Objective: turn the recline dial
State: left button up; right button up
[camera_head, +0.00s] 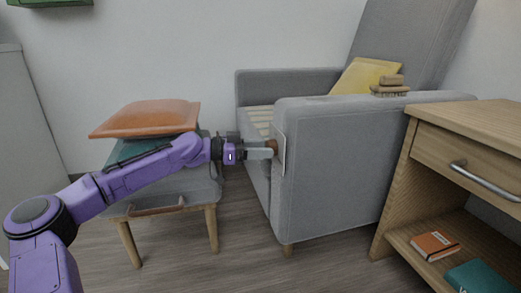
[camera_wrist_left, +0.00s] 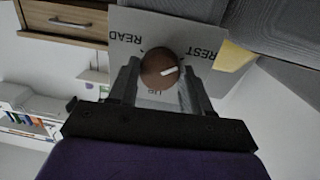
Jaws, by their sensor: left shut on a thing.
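The recline dial is a round brown knob (camera_wrist_left: 160,70) with a white pointer mark, on a pale plate (camera_wrist_left: 205,28) lettered READ and REST, with a third label partly hidden below the knob. In the head view the plate (camera_head: 282,147) is on the front of the grey armchair's (camera_head: 335,150) near arm, and the knob (camera_head: 273,146) shows at my fingertips. My left gripper (camera_head: 268,149) is shut on the dial, one finger on each side of it. In the wrist view the pointer is aimed toward the REST side. My right gripper is not in view.
A grey stool (camera_head: 170,190) with an orange cushion (camera_head: 150,117) on top stands left of the chair, under my left arm. A wooden side table (camera_head: 470,125) with a drawer and books stands at the right. A yellow cushion (camera_head: 362,76) lies on the chair.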

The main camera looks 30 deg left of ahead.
pick_arm(q)
jog(key=shift+a+r+m, duration=0.1)
jog(key=shift+r+m, duration=0.05)
jog(key=shift+m, duration=0.25)
jog(key=o, duration=1.1)
jog(key=shift+w, duration=0.1)
jog(key=shift+c, duration=0.2)
